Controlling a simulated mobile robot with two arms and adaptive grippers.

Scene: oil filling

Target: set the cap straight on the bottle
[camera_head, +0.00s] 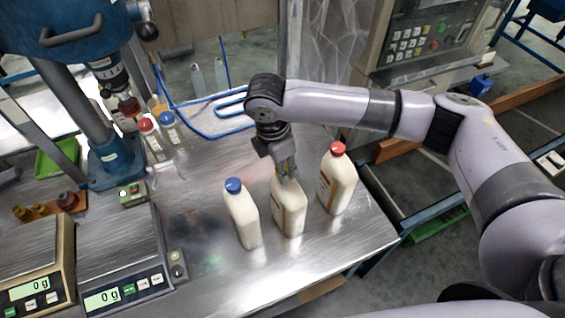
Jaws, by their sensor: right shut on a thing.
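Three white bottles stand upright in a row on the metal table. The left bottle (243,216) has a blue cap (234,185), and the right bottle (338,183) has a red cap (338,148). The middle bottle (289,210) stands between them. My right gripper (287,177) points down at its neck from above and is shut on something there. The gripper hides the middle bottle's top, so I cannot tell the cap's colour or whether it sits straight. My left gripper is not in view.
Two scales (110,265) reading 0 g stand at the front left. Behind them is a blue press-like machine (108,160) with small red- and blue-capped bottles (168,128) beside it. The table's front middle is clear. A control panel (420,42) stands behind at right.

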